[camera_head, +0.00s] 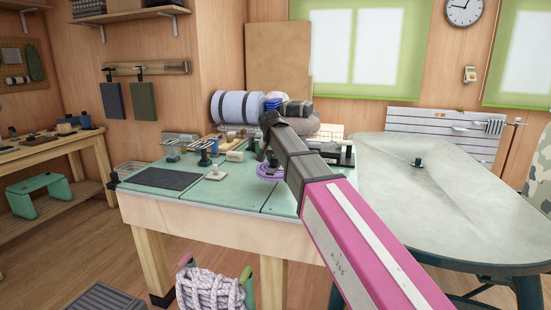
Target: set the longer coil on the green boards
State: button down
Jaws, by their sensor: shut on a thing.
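The green boards (240,195) form the top of a workbench with pale wooden legs. A purple coil (268,173) is at the middle of the boards, partly hidden by my arm. My gripper (265,153) points down over it and is shut on it; the fingertips are small and partly hidden. I cannot tell whether the coil touches the boards. I see no other purple coil to compare lengths.
A dark mat (167,179), a white knobbed piece (215,173) and several small tools lie on the left half of the bench. A grey-green table (440,215) adjoins on the right. The front middle boards are clear.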

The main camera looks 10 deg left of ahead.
aim_at(273, 159)
jog(key=shift+f, duration=0.1)
jog(key=shift+f, duration=2.9)
jog(key=shift+f, duration=0.5)
jog(key=c, duration=0.7)
grip_release()
jog(key=v, duration=1.1)
jog(key=shift+f, duration=0.1)
